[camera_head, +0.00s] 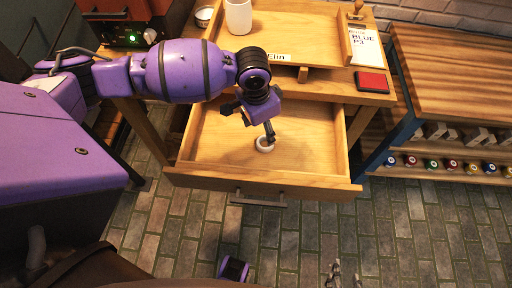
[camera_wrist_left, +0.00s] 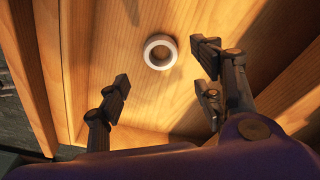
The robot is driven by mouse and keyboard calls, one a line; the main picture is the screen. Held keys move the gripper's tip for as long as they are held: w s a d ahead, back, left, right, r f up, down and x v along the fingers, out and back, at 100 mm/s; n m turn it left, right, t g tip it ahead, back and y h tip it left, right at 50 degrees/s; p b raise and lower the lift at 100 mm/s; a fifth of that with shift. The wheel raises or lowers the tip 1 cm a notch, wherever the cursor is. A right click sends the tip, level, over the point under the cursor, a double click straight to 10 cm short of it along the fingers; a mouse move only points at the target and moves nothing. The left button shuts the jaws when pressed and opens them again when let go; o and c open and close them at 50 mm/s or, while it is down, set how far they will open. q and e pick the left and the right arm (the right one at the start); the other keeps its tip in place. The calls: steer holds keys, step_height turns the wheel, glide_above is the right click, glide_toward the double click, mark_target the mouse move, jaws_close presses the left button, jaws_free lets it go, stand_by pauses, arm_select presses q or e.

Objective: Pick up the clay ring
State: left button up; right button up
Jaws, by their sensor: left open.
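The clay ring (camera_head: 265,149) is a small white ring lying flat in the open wooden drawer (camera_head: 215,150). My left gripper (camera_head: 250,124) is open over the drawer, and one finger overlaps the ring's far edge in the head view. In the left wrist view, the ring (camera_wrist_left: 161,38) lies on the drawer floor ahead of the spread fingers of my left gripper (camera_wrist_left: 165,72), with nothing between them. I cannot tell the height gap. What seems to be my right gripper (camera_head: 340,276) shows at the bottom edge of the head view, too small and cut off to read.
The drawer's front wall (camera_head: 255,185) and side walls surround the ring. Above it is a tabletop with a white cup (camera_head: 238,16), a red pad (camera_head: 371,83) and a paper sheet (camera_head: 367,50). A shelf with several paint jars (camera_head: 431,164) stands at right.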

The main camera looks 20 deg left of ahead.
mark_target(265, 143)
arm_select(q)
steer(key=f, duration=0.1)
steer(key=w+f, duration=0.1)
steer(key=f, duration=0.1)
steer(key=shift+d, duration=0.15)
steer(key=f, duration=0.4)
steer(key=shift+s+d, duration=0.2)
steer(key=shift+d, duration=0.1)
steer(key=shift+w+f, duration=0.1)
steer(key=shift+f, duration=0.25)
steer(key=c, duration=1.2)
steer(key=shift+r, duration=0.15)
